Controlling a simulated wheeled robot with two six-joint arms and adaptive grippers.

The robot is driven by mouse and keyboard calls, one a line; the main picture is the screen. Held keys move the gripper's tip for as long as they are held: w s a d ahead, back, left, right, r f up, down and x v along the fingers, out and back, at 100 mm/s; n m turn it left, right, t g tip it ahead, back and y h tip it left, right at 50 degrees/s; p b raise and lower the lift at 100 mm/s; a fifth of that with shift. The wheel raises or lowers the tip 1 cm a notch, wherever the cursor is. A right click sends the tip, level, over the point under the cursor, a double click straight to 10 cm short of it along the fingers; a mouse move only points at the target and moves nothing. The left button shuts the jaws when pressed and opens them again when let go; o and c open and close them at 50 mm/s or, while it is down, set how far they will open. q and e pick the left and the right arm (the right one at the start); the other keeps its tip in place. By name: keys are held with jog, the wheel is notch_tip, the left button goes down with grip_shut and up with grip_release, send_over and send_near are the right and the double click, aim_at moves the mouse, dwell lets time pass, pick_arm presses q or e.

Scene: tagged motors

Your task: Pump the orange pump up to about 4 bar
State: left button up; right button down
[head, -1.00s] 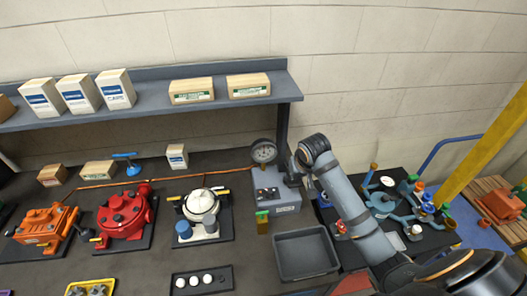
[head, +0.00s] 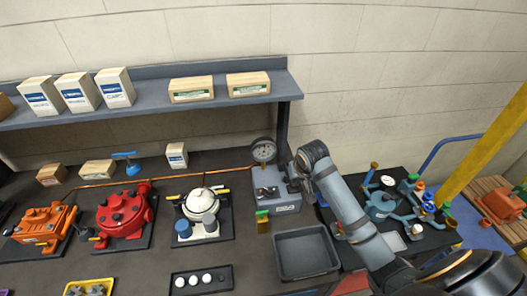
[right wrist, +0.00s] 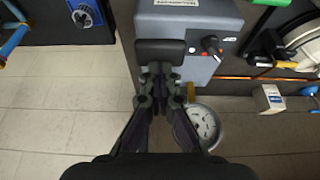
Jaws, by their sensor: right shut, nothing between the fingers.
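The orange pump (head: 42,225) sits on a dark plate at the far left of the bench in the head view. A round pressure gauge (head: 264,150) stands behind a grey box (head: 276,190) with small controls on top; its needle is too small to read. The gauge also shows upside down in the right wrist view (right wrist: 201,126). My right gripper (head: 291,186) is shut and empty at the right side of the grey box. In the right wrist view its closed fingers (right wrist: 160,60) overlap the box's edge, near a black and red knob (right wrist: 211,46); contact is unclear.
A red pump (head: 125,215) and a white pump (head: 200,205) stand between the orange pump and the box. A blue T-handle (head: 126,163) stands behind them, by an orange line. An empty grey tray (head: 305,252) lies in front of the box. A shelf (head: 150,104) hangs above.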

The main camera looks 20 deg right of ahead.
jog(key=shift+f, duration=1.1)
jog(key=shift+r+p, duration=0.5)
jog(key=shift+r, duration=1.9)
